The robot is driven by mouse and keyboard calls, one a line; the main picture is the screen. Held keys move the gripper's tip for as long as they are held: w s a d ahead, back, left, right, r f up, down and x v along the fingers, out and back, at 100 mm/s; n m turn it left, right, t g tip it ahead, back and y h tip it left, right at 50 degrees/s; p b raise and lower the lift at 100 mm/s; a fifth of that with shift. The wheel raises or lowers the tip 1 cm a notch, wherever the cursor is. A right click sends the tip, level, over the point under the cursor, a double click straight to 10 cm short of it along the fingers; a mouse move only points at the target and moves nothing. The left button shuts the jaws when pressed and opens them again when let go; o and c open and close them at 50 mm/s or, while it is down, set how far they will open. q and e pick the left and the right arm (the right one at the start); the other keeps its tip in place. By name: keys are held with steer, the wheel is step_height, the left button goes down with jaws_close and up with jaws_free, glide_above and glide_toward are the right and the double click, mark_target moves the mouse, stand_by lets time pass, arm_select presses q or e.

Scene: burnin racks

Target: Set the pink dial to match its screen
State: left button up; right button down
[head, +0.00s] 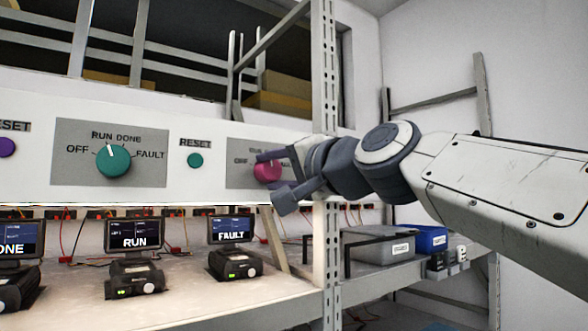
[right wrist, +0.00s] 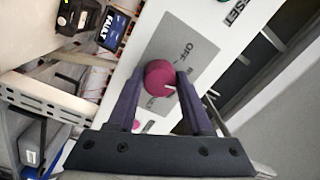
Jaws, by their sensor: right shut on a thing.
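The pink dial (head: 267,171) is on the white panel, at the right end in the head view. My right gripper (head: 273,174) is shut on it, one finger on each side; the right wrist view shows the round knob (right wrist: 159,76) between the fingers. A short white mark shows on the knob's edge, pointing to the lower right in that view; which label it meets is unclear. OFF is readable beside the knob, but fingers cover other labels. The screen below (head: 231,229) reads FAULT; it also shows in the right wrist view (right wrist: 108,30). My left gripper is not in view.
A teal dial (head: 114,160) sits left on the same panel, with a teal reset button (head: 195,160) between the dials. Its screen (head: 134,234) reads RUN. A metal rack post (head: 327,250) stands close by my right gripper. Grey and blue bins sit on the right shelf.

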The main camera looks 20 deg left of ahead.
steer(key=shift+m, duration=0.6)
steer(key=shift+c, duration=1.6)
jaws_free()
steer(key=b+v, duration=0.5)
steer(key=v, duration=0.5)
steer(key=shift+d, duration=0.15)
steer(key=shift+s, duration=0.15)
